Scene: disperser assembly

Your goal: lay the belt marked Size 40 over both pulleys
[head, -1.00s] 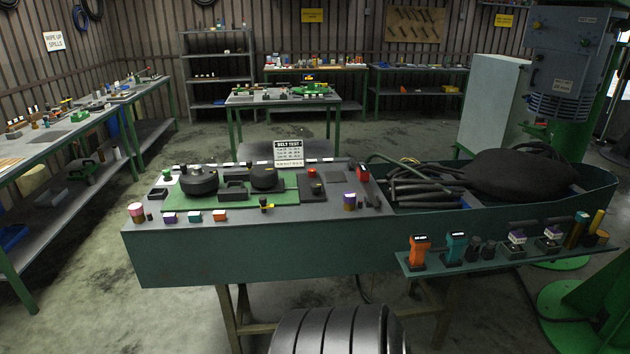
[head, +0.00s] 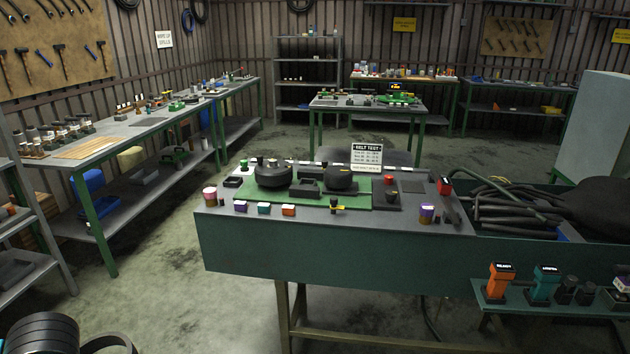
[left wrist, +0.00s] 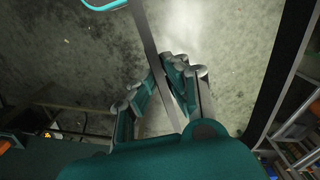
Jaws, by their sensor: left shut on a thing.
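Two black round pulleys, a left one (head: 272,176) and a right one (head: 339,178), stand on a green plate (head: 262,201) on the test bench in the head view. No belt shows around them at this size. My left gripper (left wrist: 177,73) appears only in the left wrist view, over the floor. Its fingers are shut on a dark flat strip (left wrist: 148,35), which looks like a belt. No size marking is readable. The right gripper is in neither view.
A belt test sign (head: 367,157) stands behind the pulleys. Small coloured items line the bench's (head: 330,240) front edge. A black ribbed object (head: 42,335) is at the bottom left. Bare floor lies left of the bench, before a long side table (head: 130,135).

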